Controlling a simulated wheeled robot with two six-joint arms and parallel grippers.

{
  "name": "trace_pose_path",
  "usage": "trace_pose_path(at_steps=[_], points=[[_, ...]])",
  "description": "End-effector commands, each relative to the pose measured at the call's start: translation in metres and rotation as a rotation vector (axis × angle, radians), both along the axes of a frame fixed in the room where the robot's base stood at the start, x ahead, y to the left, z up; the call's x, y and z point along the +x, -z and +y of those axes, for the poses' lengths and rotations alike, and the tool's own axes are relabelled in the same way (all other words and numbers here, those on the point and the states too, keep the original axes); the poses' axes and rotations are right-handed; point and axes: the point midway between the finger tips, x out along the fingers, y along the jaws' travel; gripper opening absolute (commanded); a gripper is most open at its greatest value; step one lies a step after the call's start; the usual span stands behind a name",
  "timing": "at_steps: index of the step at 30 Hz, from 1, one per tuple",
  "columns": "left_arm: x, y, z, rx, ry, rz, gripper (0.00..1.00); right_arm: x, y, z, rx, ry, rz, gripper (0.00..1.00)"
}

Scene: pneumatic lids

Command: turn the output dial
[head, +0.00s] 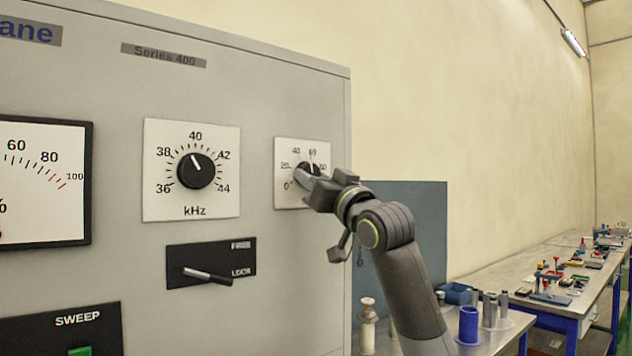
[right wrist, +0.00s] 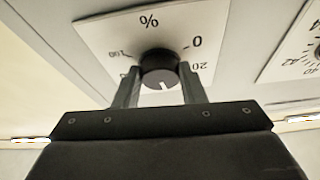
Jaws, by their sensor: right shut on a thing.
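The output dial is a black knob (head: 309,169) on a small white percent scale plate (head: 287,198) at the right edge of the grey cabinet front. My right gripper (head: 308,175) is at this knob and is shut on it, hiding part of the knob and the lower right of its scale in the head view. In the right wrist view the knob (right wrist: 160,68) sits between the two fingers of my right gripper (right wrist: 161,85), one on each side. A white pointer line shows on the knob's face. My left gripper is not in view.
A kHz dial (head: 196,170) is left of the output dial, with a black lever switch plate (head: 211,263) below it. A meter (head: 42,182) and a SWEEP panel (head: 65,335) are further left. Benches with small parts (head: 560,275) stand at the right.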

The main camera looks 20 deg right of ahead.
Motion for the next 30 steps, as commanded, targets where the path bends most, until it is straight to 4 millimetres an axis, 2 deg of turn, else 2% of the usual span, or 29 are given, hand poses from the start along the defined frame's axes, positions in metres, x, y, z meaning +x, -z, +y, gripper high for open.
trace_pose_path(at_steps=[18,30], points=[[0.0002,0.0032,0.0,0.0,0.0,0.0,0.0,-0.0019,-0.0022,0.0059,0.485,-0.001,0.177,0.14],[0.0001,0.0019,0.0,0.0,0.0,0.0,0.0,-0.002,-0.0026,0.0067,0.638,0.0,0.234,0.14]])
